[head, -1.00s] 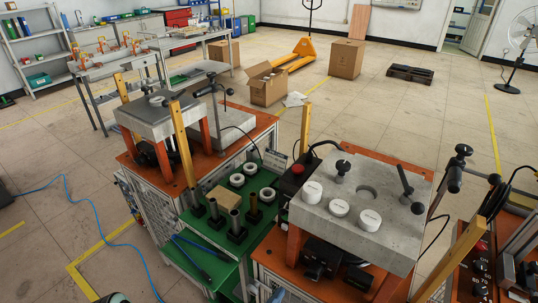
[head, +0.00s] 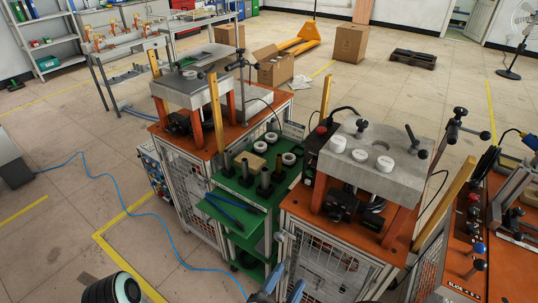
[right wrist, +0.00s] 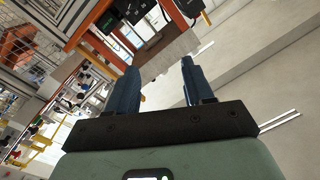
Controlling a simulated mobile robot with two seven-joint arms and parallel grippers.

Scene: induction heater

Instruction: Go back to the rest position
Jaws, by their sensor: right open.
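My right gripper (head: 280,289) shows at the bottom edge of the head view, in front of the right induction heater. Its blue fingers are apart with nothing between them, as the right wrist view (right wrist: 159,82) also shows. The right heater (head: 365,165) has a grey block top with white round pieces and black knobs on an orange table. A dark, light-ringed part of my left arm shows at the bottom left; my left gripper is out of view.
A green stand (head: 235,200) with white rings and dark posts stands between two orange-topped tables. A control bench (head: 510,265) is at the right. A blue cable (head: 120,205) lies on the floor at left.

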